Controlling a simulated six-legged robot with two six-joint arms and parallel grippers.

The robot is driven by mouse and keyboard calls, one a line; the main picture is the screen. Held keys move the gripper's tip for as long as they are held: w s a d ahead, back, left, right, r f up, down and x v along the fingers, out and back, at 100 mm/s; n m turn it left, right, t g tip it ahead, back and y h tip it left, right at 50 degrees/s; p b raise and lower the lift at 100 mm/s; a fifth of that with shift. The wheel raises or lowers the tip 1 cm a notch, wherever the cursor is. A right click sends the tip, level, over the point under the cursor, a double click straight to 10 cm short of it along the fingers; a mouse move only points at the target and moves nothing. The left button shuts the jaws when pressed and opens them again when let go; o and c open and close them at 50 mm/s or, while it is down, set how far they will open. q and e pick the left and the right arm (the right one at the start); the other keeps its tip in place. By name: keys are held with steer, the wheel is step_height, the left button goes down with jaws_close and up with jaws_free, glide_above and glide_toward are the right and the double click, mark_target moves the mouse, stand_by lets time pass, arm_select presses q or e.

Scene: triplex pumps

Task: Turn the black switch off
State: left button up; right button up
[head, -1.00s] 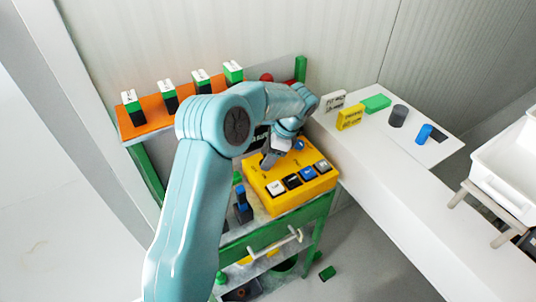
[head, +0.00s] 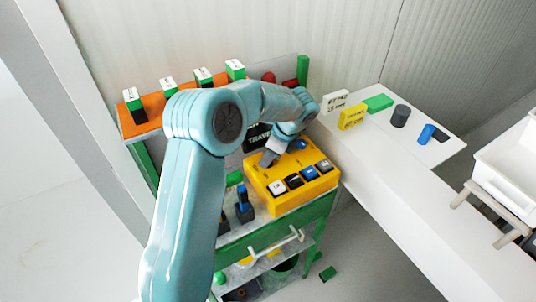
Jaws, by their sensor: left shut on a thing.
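The yellow control box (head: 296,199) stands on the green-framed cart. Its front row holds several small square keys, among them a black one (head: 293,181). My left gripper (head: 268,158) is over the back left of the box top, behind this row and apart from the black key. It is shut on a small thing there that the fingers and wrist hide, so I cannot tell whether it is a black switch. A blue knob (head: 301,145) shows just right of the wrist. My right gripper is not in view.
Several green, black and white blocks stand on an orange shelf (head: 146,129) at the back left. A black-and-blue upright part (head: 244,208) stands left of the box. A white table (head: 400,180) with small blocks and cylinders lies to the right.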

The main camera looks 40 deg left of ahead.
arm_select(q)
steer(key=m+t, duration=0.1)
steer(key=m, duration=0.3)
steer(key=shift+s+d+f+m+t, duration=0.2)
steer(key=shift+m+t, duration=0.1)
steer(key=shift+t, duration=0.1)
steer(key=shift+m+t, duration=0.7)
steer(key=shift+m, duration=1.1)
steer(key=o, duration=0.7)
steer(key=shift+s, duration=0.1)
steer(key=shift+o, duration=0.4)
steer(key=shift+r, duration=0.15)
